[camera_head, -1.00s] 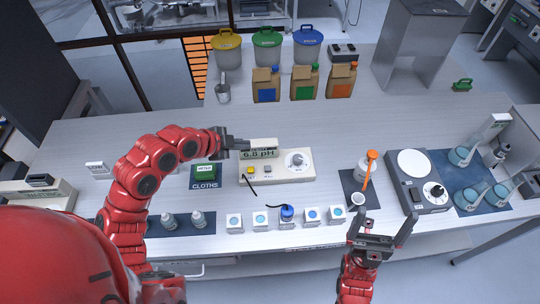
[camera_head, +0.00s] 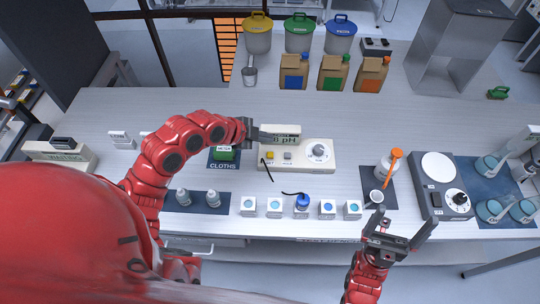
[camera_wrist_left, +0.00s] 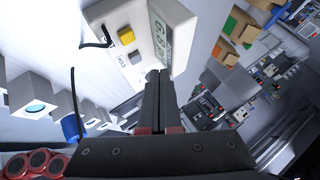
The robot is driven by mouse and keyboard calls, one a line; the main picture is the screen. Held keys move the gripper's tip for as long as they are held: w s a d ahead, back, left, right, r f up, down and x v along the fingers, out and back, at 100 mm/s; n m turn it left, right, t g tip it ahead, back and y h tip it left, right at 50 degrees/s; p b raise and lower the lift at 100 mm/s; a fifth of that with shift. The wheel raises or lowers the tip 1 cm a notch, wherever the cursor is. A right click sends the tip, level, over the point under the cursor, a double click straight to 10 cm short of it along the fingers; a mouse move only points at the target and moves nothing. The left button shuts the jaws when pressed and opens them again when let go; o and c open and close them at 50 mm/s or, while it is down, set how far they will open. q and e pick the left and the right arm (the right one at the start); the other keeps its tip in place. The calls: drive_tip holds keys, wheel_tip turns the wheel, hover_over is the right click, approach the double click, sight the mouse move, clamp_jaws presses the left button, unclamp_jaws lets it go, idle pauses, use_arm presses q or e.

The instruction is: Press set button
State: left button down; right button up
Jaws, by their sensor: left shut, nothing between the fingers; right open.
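The white pH meter (camera_head: 297,153) stands on the bench with a raised display (camera_head: 283,139), a yellow button (camera_head: 271,155), a grey button (camera_head: 287,155) and a dial (camera_head: 319,151). My right gripper (camera_head: 404,220) is open and empty near the front edge.
A green item (camera_head: 224,154) sits on the cloths mat. A white cup (camera_head: 376,197) is near my right gripper.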

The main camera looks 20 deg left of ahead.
sight(267, 157)
use_arm(q)
drive_tip(key=shift+f+b, duration=1.55)
drive_tip(key=shift+f, duration=1.1)
drive_tip(key=shift+f+b, duration=0.4)
drive_tip(key=shift+b, duration=0.1)
drive_tip(key=shift+f+b, duration=0.55)
drive_tip(key=shift+b, duration=0.1)
idle(0.6)
drive_tip(key=shift+r+p, duration=0.55)
drive_tip(key=shift+r, duration=0.45)
wheel_tip(267, 157, up, 5)
drive_tip(key=shift+p, duration=1.2)
